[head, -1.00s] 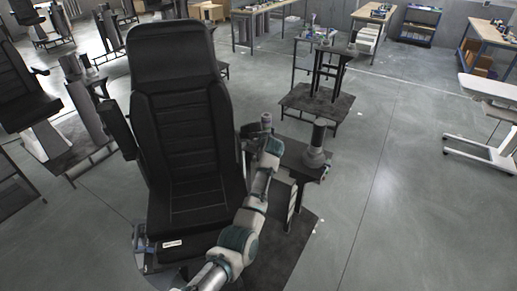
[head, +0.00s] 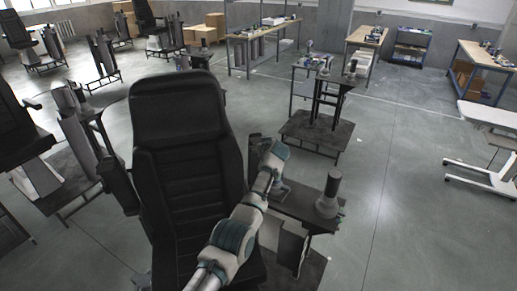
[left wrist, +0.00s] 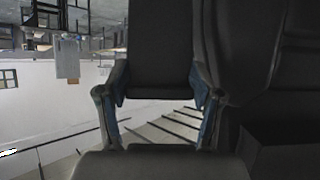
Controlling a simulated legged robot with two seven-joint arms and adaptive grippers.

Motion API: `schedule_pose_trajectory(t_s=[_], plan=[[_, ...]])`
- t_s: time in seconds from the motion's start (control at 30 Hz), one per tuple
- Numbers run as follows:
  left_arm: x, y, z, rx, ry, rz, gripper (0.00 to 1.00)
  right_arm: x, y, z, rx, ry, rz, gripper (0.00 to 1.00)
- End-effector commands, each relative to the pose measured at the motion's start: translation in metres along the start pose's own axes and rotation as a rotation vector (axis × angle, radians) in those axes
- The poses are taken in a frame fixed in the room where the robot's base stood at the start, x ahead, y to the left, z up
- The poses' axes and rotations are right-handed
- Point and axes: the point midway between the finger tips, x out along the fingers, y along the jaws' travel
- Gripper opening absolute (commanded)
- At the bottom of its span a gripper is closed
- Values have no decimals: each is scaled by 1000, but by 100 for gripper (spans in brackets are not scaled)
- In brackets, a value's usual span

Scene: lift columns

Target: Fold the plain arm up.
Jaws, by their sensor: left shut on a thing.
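The black seat (head: 182,150) faces me in the head view. An upright dark arm pad (head: 256,150) stands at the right side of its backrest. My left gripper (head: 278,152) is at this pad, with its fingers partly hidden. In the left wrist view the fingers (left wrist: 160,88) lie on both sides of a dark pad (left wrist: 160,50) and are shut on it. The seat's black side (left wrist: 255,50) shows close at the right there. Another dark arm (head: 118,185) stands along the left side of the backrest. My right gripper is not in view.
A side console (head: 297,207) with a grey knobbed stick (head: 328,195) stands right of the seat, close to my arm. Behind it is a dark stand on a base plate (head: 315,135). Open grey floor (head: 400,220) lies to the right.

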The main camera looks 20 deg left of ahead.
Motion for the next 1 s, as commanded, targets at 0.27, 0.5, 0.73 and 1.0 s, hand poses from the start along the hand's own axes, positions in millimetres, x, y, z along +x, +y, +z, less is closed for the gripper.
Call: schedule_pose_trajectory(t_s=[0.27,0.5,0.73,1.0], plan=[[-3,2,-15,-8,22,15,3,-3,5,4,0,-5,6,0],[-1,1,-16,-9,23,15,3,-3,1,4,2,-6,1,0],[0,-1,-14,-8,19,13,92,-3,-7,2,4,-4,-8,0],[1,0,-10,-7,11,12,92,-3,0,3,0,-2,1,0]])
